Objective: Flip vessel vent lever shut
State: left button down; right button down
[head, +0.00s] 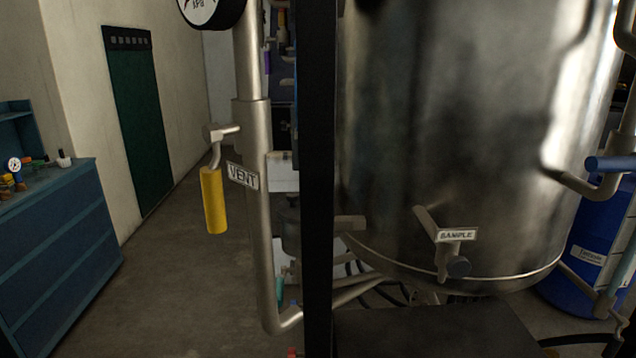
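The vent lever (214,200) has a yellow grip and hangs down from a small metal valve stub (221,131). The stub joins a vertical steel pipe (253,200) left of the vessel. A white tag reading VENT (242,176) is on the pipe just right of the lever. The large steel vessel (450,120) fills the right half of the head view. Neither of my grippers is in view.
A black upright post (318,180) stands between the pipe and the vessel. A sample valve (447,240) is low on the vessel. A blue cabinet (60,225) stands at left, and a blue drum (595,245) at right. Floor between cabinet and pipe is clear.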

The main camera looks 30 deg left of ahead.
aim_at(211, 176)
jog(key=j+u, duration=0.15)
jog(key=u, duration=0.25)
jog(key=k+j+u, duration=0.1)
jog(key=u, duration=0.3)
jog(key=j+u, duration=0.2)
jog(key=u, duration=0.2)
